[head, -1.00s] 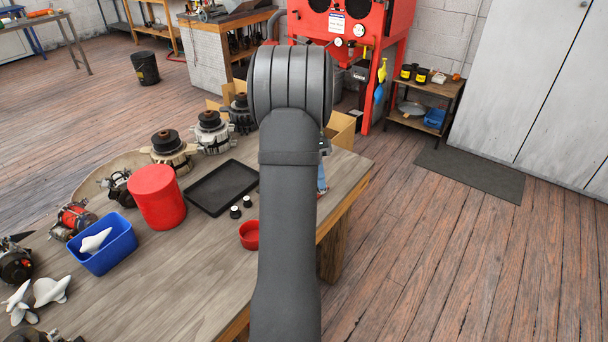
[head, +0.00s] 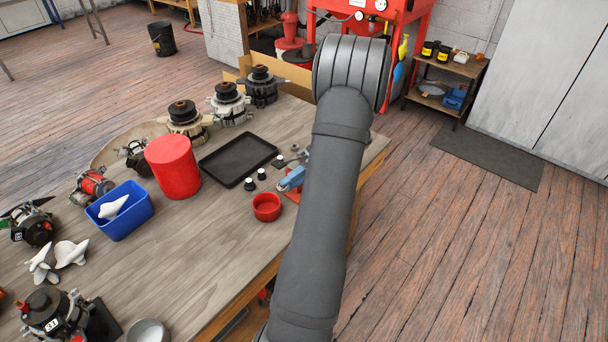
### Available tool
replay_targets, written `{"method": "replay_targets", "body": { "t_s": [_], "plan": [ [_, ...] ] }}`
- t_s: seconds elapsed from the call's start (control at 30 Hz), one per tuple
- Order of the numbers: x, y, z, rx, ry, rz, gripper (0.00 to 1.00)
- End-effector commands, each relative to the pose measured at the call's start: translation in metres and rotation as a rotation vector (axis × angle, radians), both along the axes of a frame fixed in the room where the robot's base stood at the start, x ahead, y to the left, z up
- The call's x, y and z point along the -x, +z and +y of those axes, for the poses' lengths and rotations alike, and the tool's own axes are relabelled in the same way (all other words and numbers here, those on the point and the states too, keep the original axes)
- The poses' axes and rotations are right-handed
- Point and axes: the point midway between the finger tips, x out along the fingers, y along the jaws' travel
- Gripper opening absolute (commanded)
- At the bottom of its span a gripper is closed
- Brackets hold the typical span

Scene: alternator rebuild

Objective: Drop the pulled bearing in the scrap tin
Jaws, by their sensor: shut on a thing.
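My arm rises through the right of the head view, and its bend hides what lies behind it. My gripper is not in view, and I cannot make out a pulled bearing. A round grey metal tin (head: 148,331) stands at the bottom edge of the bench, partly cut off by the frame; its inside is only partly seen. I cannot tell whether it is the scrap tin. A small open red bowl (head: 267,207) and a tall red cylinder (head: 173,167) also stand on the bench.
A blue bin (head: 120,212) holds a white piece. Several alternators line the bench's back and left. A black tray (head: 238,159), small black-and-white parts (head: 250,184) and a blue-and-red tool (head: 292,179) lie near the arm. The wooden bench (head: 190,260) is clear at front centre.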

Motion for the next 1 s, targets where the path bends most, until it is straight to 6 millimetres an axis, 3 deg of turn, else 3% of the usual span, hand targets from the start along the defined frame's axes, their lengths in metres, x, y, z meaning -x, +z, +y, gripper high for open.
{"method": "replay_targets", "body": {
  "t_s": [0.3, 0.5, 1.0],
  "plan": [
    [0.003, -0.012, 0.028, -0.191, -0.431, 0.037, 0.00],
    [0.000, -0.022, 0.044, -0.315, -0.629, 0.022, 0.00],
    [-0.003, -0.043, 0.051, -0.404, -0.749, -0.004, 0.00]
  ]
}}
